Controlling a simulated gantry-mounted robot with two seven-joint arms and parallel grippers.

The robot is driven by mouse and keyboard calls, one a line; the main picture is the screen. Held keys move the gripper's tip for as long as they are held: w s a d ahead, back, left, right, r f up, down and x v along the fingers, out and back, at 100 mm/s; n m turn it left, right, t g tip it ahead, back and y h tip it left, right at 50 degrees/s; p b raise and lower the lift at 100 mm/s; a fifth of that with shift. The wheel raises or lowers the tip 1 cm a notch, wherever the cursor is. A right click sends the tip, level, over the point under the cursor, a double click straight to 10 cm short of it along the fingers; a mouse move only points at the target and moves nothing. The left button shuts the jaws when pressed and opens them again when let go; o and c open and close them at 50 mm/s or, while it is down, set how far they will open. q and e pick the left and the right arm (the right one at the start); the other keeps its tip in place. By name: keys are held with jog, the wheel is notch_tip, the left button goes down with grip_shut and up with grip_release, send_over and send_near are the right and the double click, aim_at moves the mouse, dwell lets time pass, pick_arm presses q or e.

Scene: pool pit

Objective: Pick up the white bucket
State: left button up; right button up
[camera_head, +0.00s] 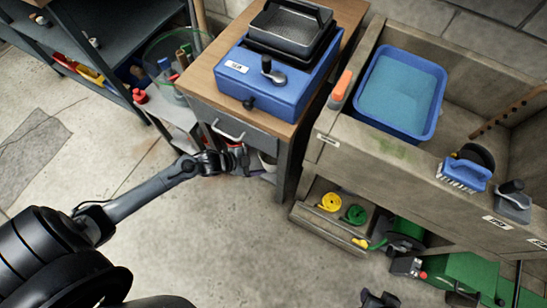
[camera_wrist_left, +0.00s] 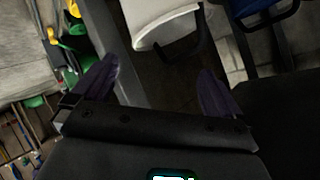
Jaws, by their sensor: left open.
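The white bucket (camera_head: 268,161) stands under the wooden-topped workbench in the head view, mostly hidden by the bench and its leg. In the left wrist view the white bucket (camera_wrist_left: 162,20) is at the top, cut off by the frame edge, with a dark handle (camera_wrist_left: 187,48) hanging at its side. My left gripper (camera_head: 240,158) reaches in at the bench's front, close to the bucket. Its two fingers (camera_wrist_left: 155,88) are spread in the wrist view, with nothing between them and the bucket beyond the tips. A dark part at the head view's bottom edge may be my right gripper; its fingers are unclear.
The workbench (camera_head: 205,75) carries a blue machine (camera_head: 270,85); its leg stands beside the bucket. A blue container (camera_wrist_left: 258,10) is right of the bucket in the wrist view. A stone sink with a blue basin (camera_head: 437,115) is at right. The floor (camera_head: 215,240) in front is clear.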

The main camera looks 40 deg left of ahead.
pick_arm(q)
jog(key=b+x, duration=0.3)
jog(key=shift+w+d+f, duration=0.1)
jog(key=shift+w+f, duration=0.1)
jog(key=shift+f, duration=0.2)
jog(key=shift+w+d+f, duration=0.15)
jog(key=shift+w+d, duration=0.1)
jog(key=shift+w, duration=0.3)
jog(key=shift+c, duration=1)
jog(key=c, duration=0.9)
